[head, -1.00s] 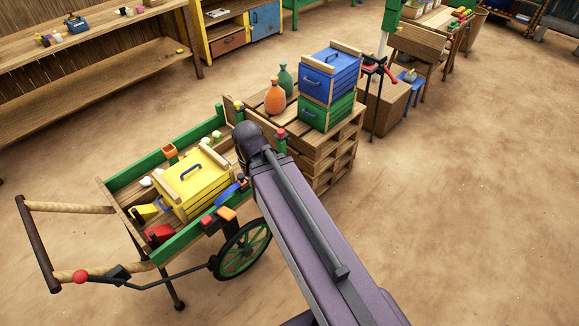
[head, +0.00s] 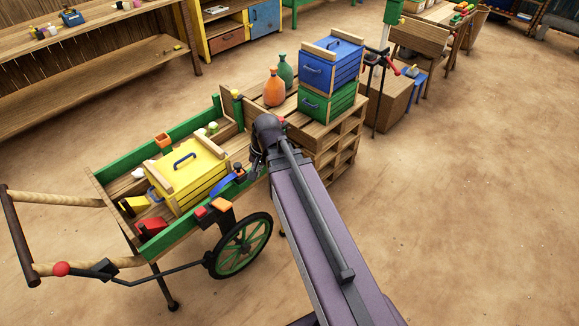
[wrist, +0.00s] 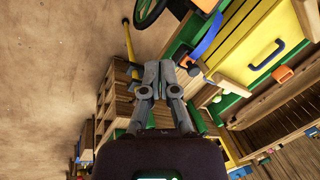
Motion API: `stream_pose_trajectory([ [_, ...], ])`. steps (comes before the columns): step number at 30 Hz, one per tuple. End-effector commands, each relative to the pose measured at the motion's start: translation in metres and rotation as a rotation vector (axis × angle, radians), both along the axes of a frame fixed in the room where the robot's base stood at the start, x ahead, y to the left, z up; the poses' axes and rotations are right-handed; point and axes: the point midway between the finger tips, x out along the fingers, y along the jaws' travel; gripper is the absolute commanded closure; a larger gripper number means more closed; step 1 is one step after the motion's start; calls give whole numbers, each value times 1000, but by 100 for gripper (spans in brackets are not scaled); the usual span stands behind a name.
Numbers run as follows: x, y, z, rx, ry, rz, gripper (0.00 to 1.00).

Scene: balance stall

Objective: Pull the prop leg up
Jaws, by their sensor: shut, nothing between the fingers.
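The cart (head: 165,245) stands at the left in the head view. A yellow pole (wrist: 130,45) with a dark rounded end, probably the prop leg, shows near the wheel in the wrist view. In the head view only a small dark foot (head: 282,234) shows there, beside my arm. Another dark leg (head: 165,289) stands under the handle end. My gripper (wrist: 159,72) is shut and empty, its fingertips close together. The yellow pole is up and left of them in the wrist view, apart from them. In the head view, my arm's end is by the cart's right end.
A yellow crate (head: 186,172) sits in the cart. The green-spoked wheel (head: 243,246) is on the near side. A pallet stack (head: 338,146) carries a green crate (head: 327,102), a blue crate (head: 331,67) and two bottles. Open floor lies at the right.

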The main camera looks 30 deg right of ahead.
Motion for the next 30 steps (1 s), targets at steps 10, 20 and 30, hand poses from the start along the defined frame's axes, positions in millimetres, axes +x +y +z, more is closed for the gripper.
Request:
stream_pose_trajectory([
  [10,38,-38,-68,211,-33,-437,100],
  [20,68,-81,-116,441,-37,-840,100],
  [30,94,-136,-162,713,-11,-1239,100],
])
